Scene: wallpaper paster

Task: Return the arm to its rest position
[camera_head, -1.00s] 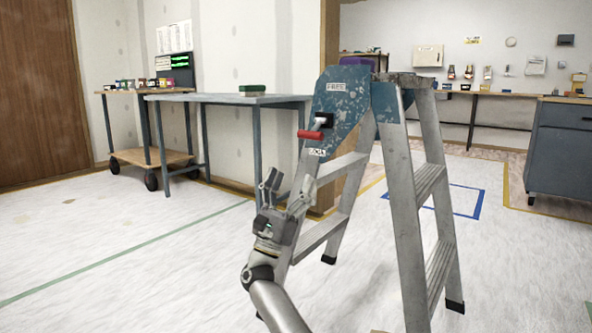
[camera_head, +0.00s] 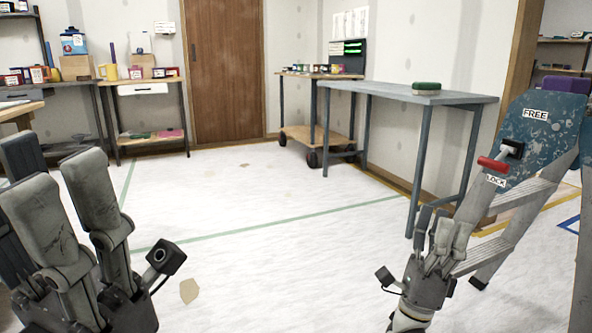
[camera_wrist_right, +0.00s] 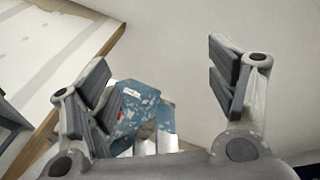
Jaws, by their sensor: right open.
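My right gripper (camera_head: 441,222) is at the lower right of the head view, fingers pointing up, open and empty. It appears in front of the stepladder's left side. In the right wrist view its two fingers (camera_wrist_right: 163,78) are wide apart, with the ladder's blue top (camera_wrist_right: 150,110) visible beyond the gap. My left gripper (camera_head: 62,180) is large at the lower left of the head view. Its fingers point up and stand apart, with nothing seen between them. The ladder's red-handled lever (camera_head: 493,163) sits close above the LOCK label.
The stepladder (camera_head: 548,125) stands at the right edge. A wheeled cart (camera_head: 345,143) and shelves stand farther back.

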